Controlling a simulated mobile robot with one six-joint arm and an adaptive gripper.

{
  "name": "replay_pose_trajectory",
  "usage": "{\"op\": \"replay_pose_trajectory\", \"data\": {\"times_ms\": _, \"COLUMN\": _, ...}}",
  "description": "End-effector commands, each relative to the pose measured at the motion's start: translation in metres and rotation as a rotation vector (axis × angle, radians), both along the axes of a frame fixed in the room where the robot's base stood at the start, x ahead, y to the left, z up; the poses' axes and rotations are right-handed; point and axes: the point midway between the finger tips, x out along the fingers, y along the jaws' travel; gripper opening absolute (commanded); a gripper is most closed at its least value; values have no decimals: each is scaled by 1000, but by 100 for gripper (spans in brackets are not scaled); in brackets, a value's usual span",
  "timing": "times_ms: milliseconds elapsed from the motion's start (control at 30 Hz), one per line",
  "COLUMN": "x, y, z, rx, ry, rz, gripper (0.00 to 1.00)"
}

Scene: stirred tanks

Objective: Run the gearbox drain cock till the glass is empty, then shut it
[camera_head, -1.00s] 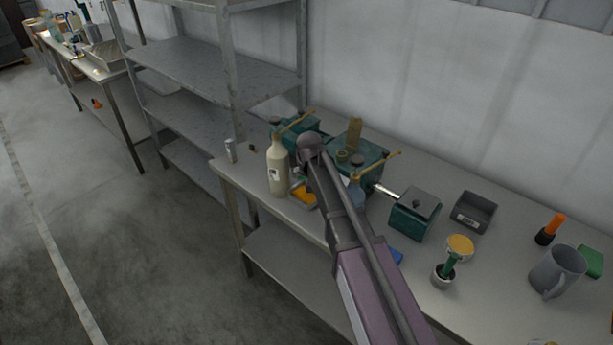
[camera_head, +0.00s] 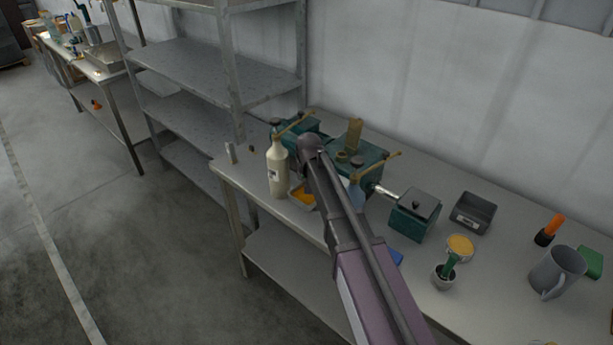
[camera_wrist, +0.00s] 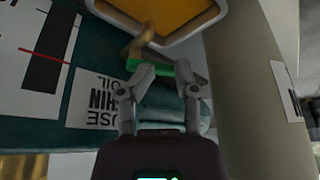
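The teal gearbox (camera_head: 358,160) stands on the bench, with its front largely hidden by my arm in the head view. In the wrist view its face (camera_wrist: 75,138) carries an upside-down oil label (camera_wrist: 98,102) and a white plate with a dark sight glass (camera_wrist: 48,60) and a red line. A brass piece with a green bar (camera_wrist: 140,64), seemingly the drain cock, is at my fingertips. My gripper (camera_wrist: 161,68) has its fingers apart at the bar; I cannot tell whether they touch it. A white-rimmed tray with amber contents (camera_wrist: 170,14) lies beyond; it also shows in the head view (camera_head: 304,197).
A beige bottle (camera_head: 278,170) stands close by on the left; it seems to be the pale column (camera_wrist: 250,100) in the wrist view. A teal box (camera_head: 414,215), a scale (camera_head: 473,212) and a grey jug (camera_head: 556,272) stand to the right. Metal shelves (camera_head: 200,70) are left.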

Motion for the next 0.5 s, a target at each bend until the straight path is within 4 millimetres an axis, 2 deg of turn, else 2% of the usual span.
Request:
{"op": "replay_pose_trajectory", "data": {"times_ms": 33, "x": 1, "y": -2, "z": 0, "rx": -4, "ry": -1, "rz": -2, "gripper": 77}}
{"op": "replay_pose_trajectory", "data": {"times_ms": 100, "x": 1, "y": -2, "z": 0, "rx": -3, "ry": -2, "rz": -2, "gripper": 98}}
{"op": "replay_pose_trajectory", "data": {"times_ms": 133, "x": 1, "y": -2, "z": 0, "rx": -3, "ry": -2, "rz": -2, "gripper": 100}}
{"op": "replay_pose_trajectory", "data": {"times_ms": 500, "x": 0, "y": -2, "z": 0, "rx": -3, "ry": -3, "rz": -2, "gripper": 100}}
